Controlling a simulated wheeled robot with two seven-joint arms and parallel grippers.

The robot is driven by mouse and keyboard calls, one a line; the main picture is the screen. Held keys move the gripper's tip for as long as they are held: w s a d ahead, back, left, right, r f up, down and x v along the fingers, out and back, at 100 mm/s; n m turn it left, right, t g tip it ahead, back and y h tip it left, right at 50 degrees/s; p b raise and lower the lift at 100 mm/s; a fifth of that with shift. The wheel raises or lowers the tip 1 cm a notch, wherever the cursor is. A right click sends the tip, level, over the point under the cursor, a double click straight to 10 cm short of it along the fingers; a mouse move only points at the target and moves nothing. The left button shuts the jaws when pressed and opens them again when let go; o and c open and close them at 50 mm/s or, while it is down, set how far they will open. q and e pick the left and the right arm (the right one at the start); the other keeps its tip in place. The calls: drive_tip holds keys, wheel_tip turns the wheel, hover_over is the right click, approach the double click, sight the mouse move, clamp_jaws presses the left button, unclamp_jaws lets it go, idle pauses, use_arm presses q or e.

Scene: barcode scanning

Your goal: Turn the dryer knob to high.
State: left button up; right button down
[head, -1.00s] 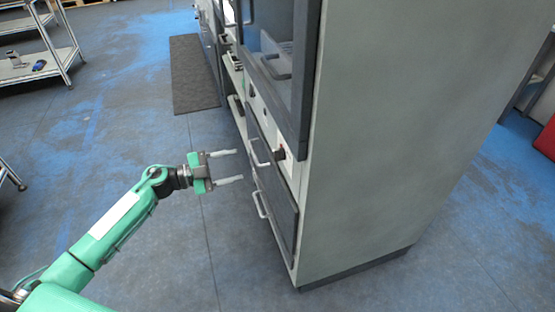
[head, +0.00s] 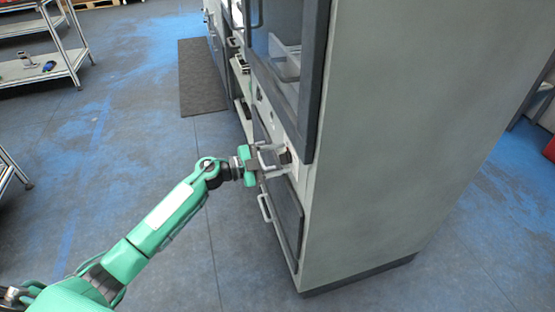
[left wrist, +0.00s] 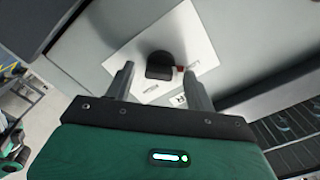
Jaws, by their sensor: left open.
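The dryer (head: 375,130) is a tall grey cabinet on the right of the head view. Its black knob (left wrist: 160,65) sits on a white label plate (left wrist: 200,42) in the left wrist view, and the knob also shows small in the head view (head: 286,157). My left gripper (head: 285,158) is open at the dryer's front panel. In the left wrist view its two fingers (left wrist: 158,82) stand on either side of the knob, with their tips near the plate. I cannot tell whether they touch the knob. A small red mark (left wrist: 181,69) lies right of the knob.
Handled dark doors (head: 287,215) lie below the panel, and a large glass-fronted door (head: 300,70) is above it. A dark mat (head: 202,80) lies on the floor behind. Metal shelving (head: 45,70) stands at the far left. The floor left of the dryer is clear.

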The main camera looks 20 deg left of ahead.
use_arm(q)
drive_tip(key=c, duration=0.9)
drive_tip(key=shift+c, duration=0.2)
use_arm(e)
drive_tip(key=shift+s, duration=0.1)
use_arm(q)
drive_tip(key=shift+m, duration=0.3)
use_arm(e)
drive_tip(key=w+a+r+t+y+b, duration=0.1)
drive_tip(key=a+t+y+b, duration=0.2)
drive_tip(key=a+t+b, duration=0.15)
use_arm(q)
drive_tip(key=m, duration=0.6)
drive_tip(key=m+b, duration=0.1)
drive_tip(key=m, duration=0.4)
drive_tip(key=f+m+b, duration=0.1)
drive_tip(key=m, duration=0.5)
drive_tip(key=shift+m, duration=0.3)
use_arm(e)
drive_tip(key=w+d+r+t, duration=0.2)
drive_tip(key=r+t, duration=0.2)
drive_tip(key=r, duration=0.4)
drive_tip(key=w+d+r+t, duration=0.2)
drive_tip(key=r+t, duration=0.3)
drive_tip(key=r, duration=0.2)
drive_tip(key=shift+r+m, duration=0.3)
drive_tip(key=shift+r, duration=0.05)
